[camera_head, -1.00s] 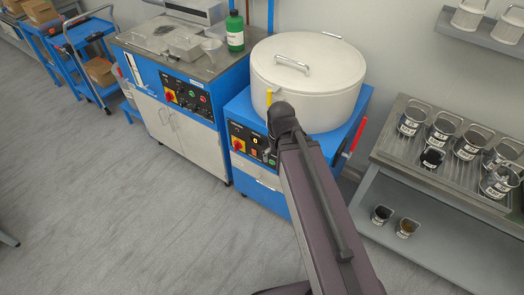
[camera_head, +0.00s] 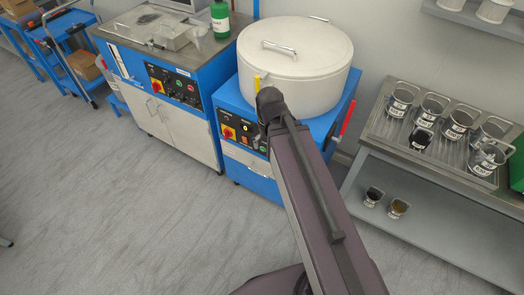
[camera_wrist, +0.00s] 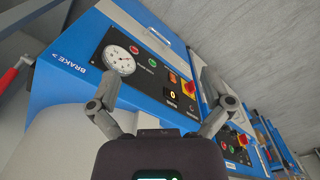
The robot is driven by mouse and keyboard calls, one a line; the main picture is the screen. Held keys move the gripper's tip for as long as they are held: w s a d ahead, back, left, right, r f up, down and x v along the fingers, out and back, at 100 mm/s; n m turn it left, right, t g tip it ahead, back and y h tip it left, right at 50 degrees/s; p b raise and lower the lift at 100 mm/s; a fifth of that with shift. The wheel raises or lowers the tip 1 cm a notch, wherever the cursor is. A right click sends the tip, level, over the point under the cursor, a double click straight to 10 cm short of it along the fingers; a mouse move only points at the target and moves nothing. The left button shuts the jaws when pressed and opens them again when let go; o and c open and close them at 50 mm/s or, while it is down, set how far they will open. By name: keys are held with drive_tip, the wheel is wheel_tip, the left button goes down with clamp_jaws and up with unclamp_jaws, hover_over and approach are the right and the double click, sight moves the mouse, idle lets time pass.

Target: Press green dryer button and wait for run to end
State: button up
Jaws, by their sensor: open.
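What appears to be the dryer is a blue machine with a white lidded drum (camera_head: 295,62) on top. Its dark control panel (camera_head: 236,126) faces me. I see no clear contact with the green button. In the head view my arm hides part of the panel.
Another blue machine (camera_head: 150,60) with its own buttons stands at the left. A metal table (camera_head: 385,130) with several labelled cups is at the right. A red-handled lever (camera_head: 347,118) stands at the dryer's right side. The floor (camera_head: 110,220) in front is clear.

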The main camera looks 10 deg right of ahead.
clamp_jaws()
idle(1.3)
